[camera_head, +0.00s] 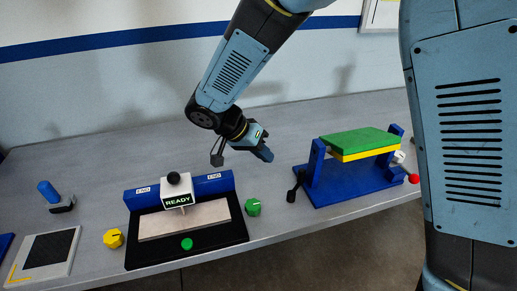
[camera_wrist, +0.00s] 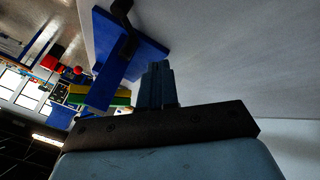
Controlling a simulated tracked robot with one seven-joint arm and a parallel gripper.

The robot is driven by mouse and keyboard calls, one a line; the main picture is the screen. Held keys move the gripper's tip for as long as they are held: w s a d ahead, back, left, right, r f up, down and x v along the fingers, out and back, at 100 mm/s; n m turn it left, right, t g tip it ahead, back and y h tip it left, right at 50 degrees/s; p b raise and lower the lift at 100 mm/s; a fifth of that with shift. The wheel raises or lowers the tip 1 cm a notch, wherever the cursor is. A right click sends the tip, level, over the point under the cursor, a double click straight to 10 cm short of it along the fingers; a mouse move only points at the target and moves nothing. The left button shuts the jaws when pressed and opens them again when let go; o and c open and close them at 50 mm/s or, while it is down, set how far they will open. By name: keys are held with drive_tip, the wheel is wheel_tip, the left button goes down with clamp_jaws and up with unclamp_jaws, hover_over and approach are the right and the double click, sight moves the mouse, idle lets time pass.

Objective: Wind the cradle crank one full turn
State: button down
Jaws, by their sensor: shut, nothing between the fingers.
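The cradle (camera_head: 347,187) is a blue stand with two uprights on the right of the bench. It carries a flat green and yellow block (camera_head: 360,142), which lies about level. A black crank (camera_head: 296,186) sticks out at the cradle's left end, its grip near the bench. My gripper (camera_head: 266,155) is shut and empty, above the bench and up and to the left of the crank, apart from it. In the wrist view my shut fingers (camera_wrist: 155,75) point toward the blue cradle (camera_wrist: 105,78); the black crank (camera_wrist: 124,28) shows beyond them, seen upside down.
A red knob (camera_head: 414,178) is at the cradle's right end. The bench between tray and cradle is mostly clear.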

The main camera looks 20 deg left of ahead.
drive_tip(key=x, duration=0.5)
drive_tip(key=d, duration=0.3)
drive_tip(key=shift+s, duration=0.25)
drive_tip(key=shift+d, duration=0.55)
